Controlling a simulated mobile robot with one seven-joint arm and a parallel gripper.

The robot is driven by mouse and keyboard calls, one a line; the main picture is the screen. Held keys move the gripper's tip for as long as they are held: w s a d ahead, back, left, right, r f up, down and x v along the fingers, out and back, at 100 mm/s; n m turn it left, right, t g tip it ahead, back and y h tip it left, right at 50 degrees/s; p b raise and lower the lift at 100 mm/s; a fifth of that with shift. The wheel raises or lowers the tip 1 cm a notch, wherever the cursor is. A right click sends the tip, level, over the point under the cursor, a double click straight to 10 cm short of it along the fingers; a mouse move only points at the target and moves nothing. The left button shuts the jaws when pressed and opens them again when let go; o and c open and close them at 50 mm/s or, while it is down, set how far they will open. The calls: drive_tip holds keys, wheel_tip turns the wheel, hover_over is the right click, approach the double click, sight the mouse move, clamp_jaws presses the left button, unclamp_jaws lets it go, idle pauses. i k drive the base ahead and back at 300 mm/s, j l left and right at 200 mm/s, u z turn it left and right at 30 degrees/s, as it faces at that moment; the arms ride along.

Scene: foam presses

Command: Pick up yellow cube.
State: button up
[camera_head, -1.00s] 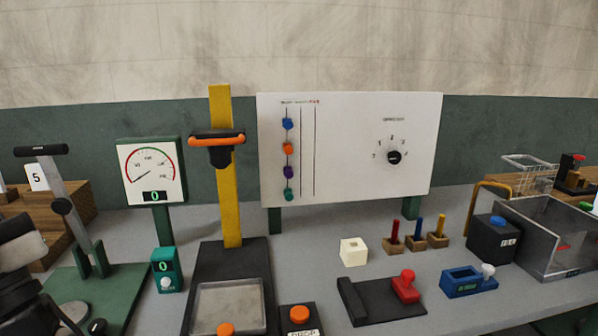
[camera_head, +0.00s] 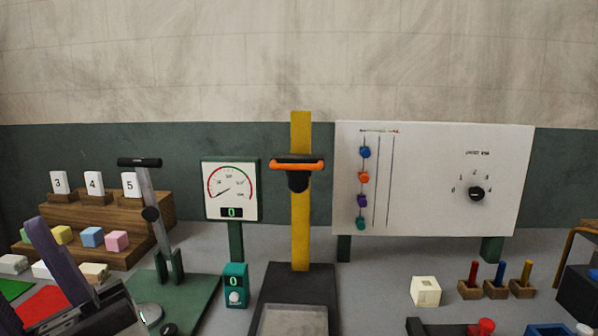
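A yellow cube (camera_head: 62,234) sits in a row of coloured cubes on the low front step of a wooden rack at the left. A blue cube (camera_head: 92,237) and a pink cube (camera_head: 116,241) are to its right. A green cube (camera_head: 25,236) is to its left, partly hidden.
The wooden rack (camera_head: 160,207) carries cards 3, 4 and 5. A dark-handled lever (camera_head: 150,214) on a green base stands right of it. Pale blocks (camera_head: 95,272) lie in front. A yellow post (camera_head: 300,220) and white panel (camera_head: 430,175) stand further right.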

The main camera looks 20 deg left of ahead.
sight(62, 234)
drive_tip(key=u, duration=1.8)
drive_tip(key=i+j+z, duration=0.1)
drive_tip(key=j+z, duration=0.2)
drive_tip(key=z, duration=0.15)
drive_tip(key=i+j+z, duration=0.1)
drive_tip(key=j+z, duration=0.2)
drive_tip(key=z, duration=0.15)
drive_tip(key=j+z, duration=0.25)
drive_tip(key=j, duration=1.75)
drive_tip(key=i+j, duration=0.1)
drive_tip(key=i, duration=0.85)
drive_tip(key=z, duration=0.05)
